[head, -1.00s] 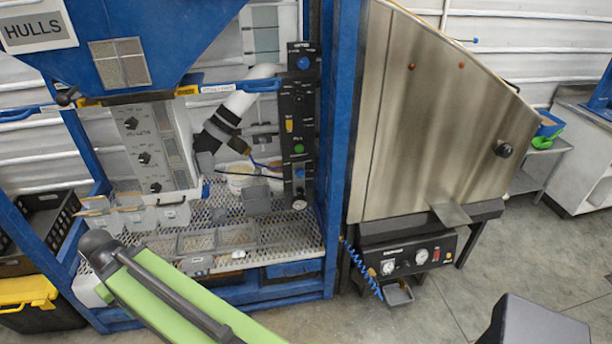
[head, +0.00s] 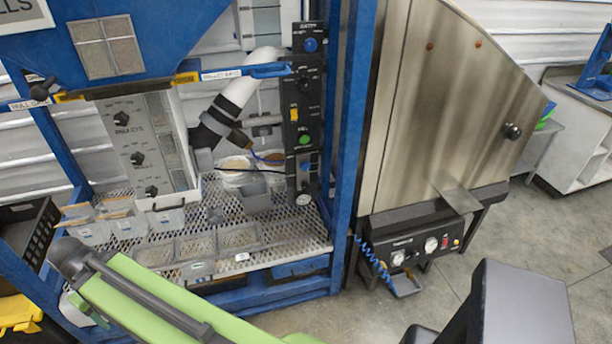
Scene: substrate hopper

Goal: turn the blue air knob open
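A tall black control panel (head: 303,120) stands on the right side of the blue frame. It carries a round blue knob (head: 310,45) near its top and a second small blue knob (head: 306,167) low down. The labels are too small to read, so I cannot tell which one is the air knob or how it is set. My green arm link crosses the lower left, ending in a dark rounded joint, well apart from the panel. My gripper does not show.
A blue upright (head: 349,140) stands just right of the panel. A steel cabinet (head: 430,110) with a gauge box (head: 425,245) is beyond it. A perforated shelf (head: 300,232) with grey trays lies below the panel. Bare floor (head: 350,315) is in front.

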